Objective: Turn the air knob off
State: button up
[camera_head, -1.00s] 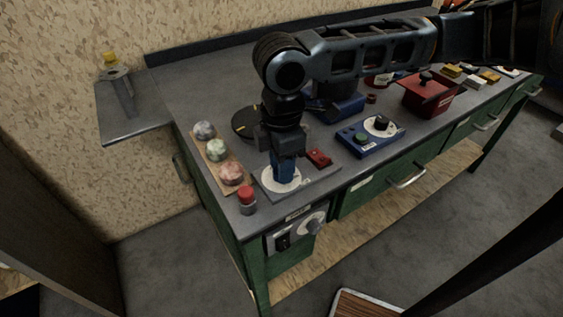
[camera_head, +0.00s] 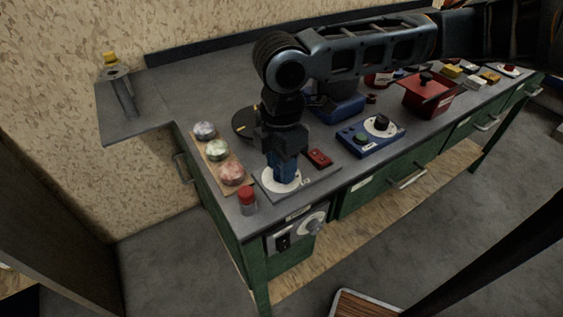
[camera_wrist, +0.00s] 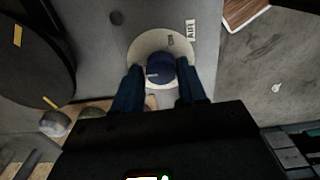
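The air knob (camera_wrist: 160,68) is a round blue knob with a light pointer mark. It sits on a white dial disc (camera_wrist: 148,40) beside a printed AIR label (camera_wrist: 190,30). In the head view the dial disc (camera_head: 270,184) lies on a grey plate at the near left of the bench, and my gripper mostly hides the knob. My gripper (camera_wrist: 159,66) is over the dial, with its two dark blue fingers on either side of the knob. The fingers look apart, with small gaps to the knob. In the head view my gripper (camera_head: 281,178) points down at the disc.
A red switch (camera_head: 319,157) is right of the dial. A red-capped jar (camera_head: 247,200) stands at the bench's front left.

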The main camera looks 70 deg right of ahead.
jog(key=o, duration=0.3)
jog(key=shift+r, duration=3.9)
